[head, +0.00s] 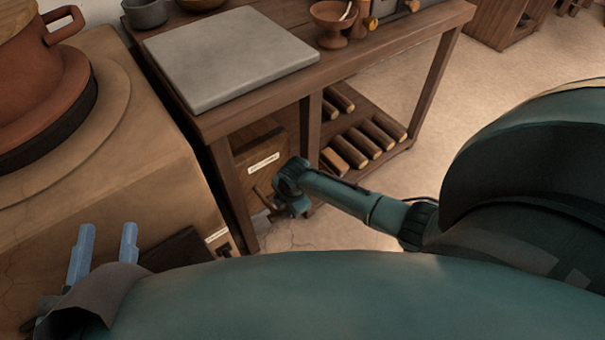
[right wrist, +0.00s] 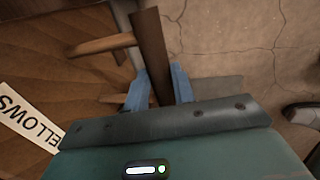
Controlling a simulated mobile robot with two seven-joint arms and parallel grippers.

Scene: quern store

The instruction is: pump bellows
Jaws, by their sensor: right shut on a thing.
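The bellows (head: 257,145) show as a brown wooden body with a white label under the table in the head view. In the right wrist view the wooden body (right wrist: 45,65) fills the left side, its label reading "ELLOWS" at the cut edge. A dark wooden handle bar (right wrist: 150,45) joins a lighter rod pointing left. My right gripper (right wrist: 160,78) is shut on this bar, a blue finger on each side. In the head view my right gripper (head: 277,207) is low beside the bellows, its fingertips partly hidden. My left gripper (head: 108,235) is open and empty at lower left.
A wooden table (head: 345,67) bears a grey slab (head: 230,57) and bowls; its lower shelf holds several logs (head: 362,143). A tan hearth block (head: 150,135) with a reddish pot (head: 35,85) stands left. Cracked floor (head: 440,130) is clear right of the table.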

